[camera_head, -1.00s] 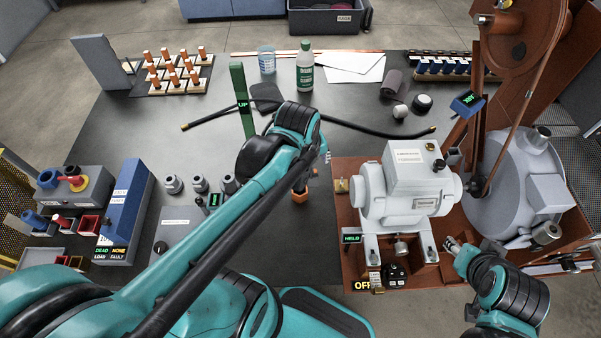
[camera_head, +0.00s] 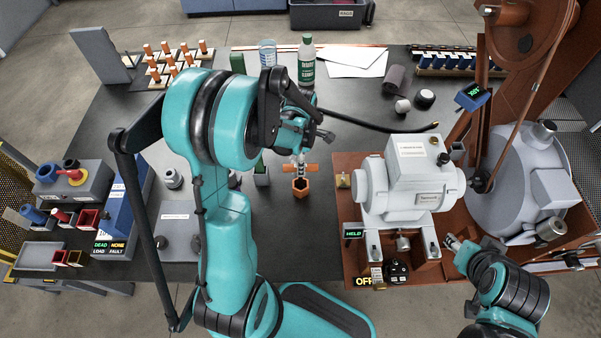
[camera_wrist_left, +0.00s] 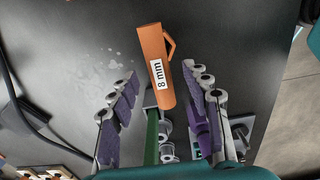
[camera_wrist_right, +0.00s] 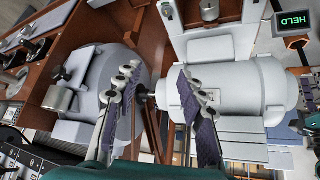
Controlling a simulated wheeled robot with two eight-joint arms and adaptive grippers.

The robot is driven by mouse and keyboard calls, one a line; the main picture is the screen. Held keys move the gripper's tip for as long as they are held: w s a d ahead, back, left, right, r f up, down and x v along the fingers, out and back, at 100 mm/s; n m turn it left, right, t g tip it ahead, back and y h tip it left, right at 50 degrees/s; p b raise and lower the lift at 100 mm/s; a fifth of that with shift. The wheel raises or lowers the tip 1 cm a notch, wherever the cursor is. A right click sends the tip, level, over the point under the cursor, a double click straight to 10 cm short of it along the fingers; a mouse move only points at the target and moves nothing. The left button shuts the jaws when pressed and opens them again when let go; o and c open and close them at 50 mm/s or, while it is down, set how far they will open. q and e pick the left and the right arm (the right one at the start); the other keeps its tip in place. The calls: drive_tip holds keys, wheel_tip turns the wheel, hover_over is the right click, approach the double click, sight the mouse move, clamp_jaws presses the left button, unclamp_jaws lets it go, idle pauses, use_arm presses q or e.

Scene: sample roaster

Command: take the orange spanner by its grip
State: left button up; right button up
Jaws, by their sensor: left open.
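The orange spanner (camera_wrist_left: 157,65), labelled "8 mm", stands above the dark table in the left wrist view, with a small loop on its side. In the head view its orange parts (camera_head: 301,188) show just below my left gripper (camera_head: 300,156). In the left wrist view my left gripper (camera_wrist_left: 158,82) is open, with its fingers on either side of the spanner's lower part. I see gaps on both sides, and nothing is gripped. My right gripper (camera_head: 452,243) is near the grey motor; the right wrist view shows its fingers (camera_wrist_right: 156,80) apart and empty.
A green-labelled bottle (camera_head: 307,65) stands farther back. My left arm hides part of the table.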

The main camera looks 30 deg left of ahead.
sight(301, 179)
use_arm(q)
wheel_tip(301, 179, down, 4)
drive_tip(key=shift+r+b, duration=0.15)
drive_tip(key=shift+b, duration=0.5)
drive_tip(key=shift+r, duration=0.1)
clamp_jaws()
